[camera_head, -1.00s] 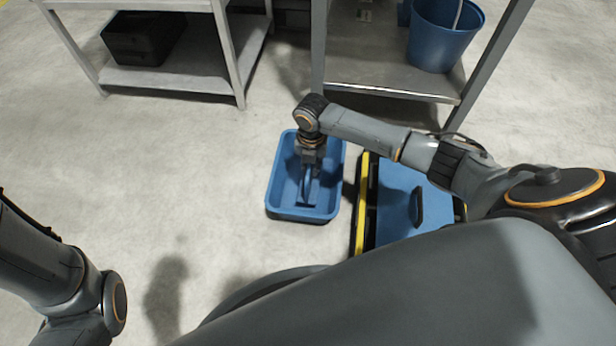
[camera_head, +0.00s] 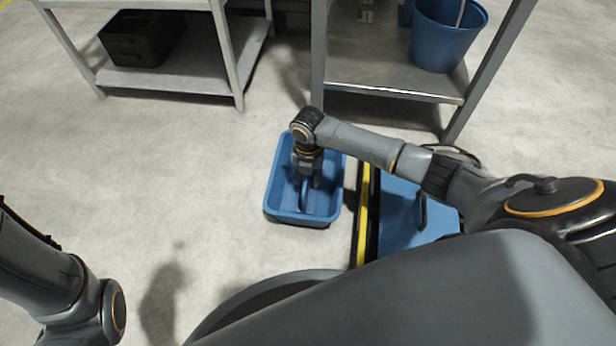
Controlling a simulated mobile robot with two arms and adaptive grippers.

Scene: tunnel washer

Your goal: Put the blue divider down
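A blue tub (camera_head: 272,190) stands on the floor near the middle of the head view. My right gripper (camera_head: 307,186) points down into it. Its dark fingers look spread apart, one on each side of a narrow blue piece, which seems to be the blue divider (camera_head: 303,196). The divider is inside the tub, low down near its floor; whether it touches the bottom is hard to see. The gripper and wrist hide part of it. My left arm shows at the lower left, but its gripper is out of view.
Right of the tub is a low blue-topped unit (camera_head: 398,225) with a yellow edge and a dark handle, partly under my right arm. Behind stand a grey shelf (camera_head: 395,90) with a blue bucket (camera_head: 440,42) and another with a black case (camera_head: 140,38). Floor left of the tub is clear.

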